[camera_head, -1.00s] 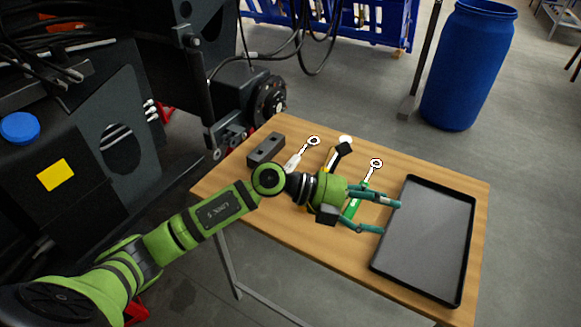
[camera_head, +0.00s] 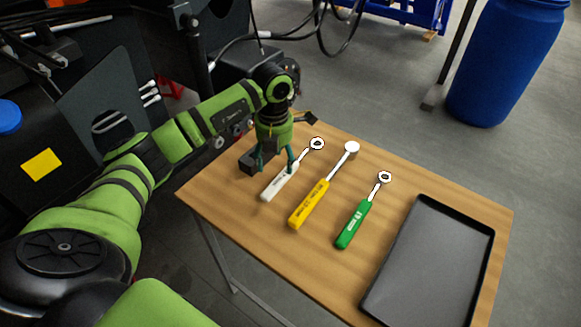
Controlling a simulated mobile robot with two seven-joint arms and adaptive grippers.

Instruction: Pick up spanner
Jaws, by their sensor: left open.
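Several long-handled tools lie on the wooden table. A white-handled spanner (camera_head: 281,180) with a ring end lies at the left. A yellow-handled tool (camera_head: 309,204) with a round head lies in the middle. A green-handled spanner (camera_head: 352,223) with a ring end lies to the right. My left gripper (camera_head: 274,168) is open and points down at the white-handled spanner, its fingers close to the handle. I cannot tell whether they touch it. The gripper hides part of the spanner's upper handle. My right gripper is not in view.
A dark tray (camera_head: 428,262) lies at the table's right side and looks empty. A dark block (camera_head: 249,160) sits left of the gripper. The table (camera_head: 237,208) is bare at its front left. A blue barrel (camera_head: 507,62) stands behind; the harvester chassis (camera_head: 105,98) is at the left.

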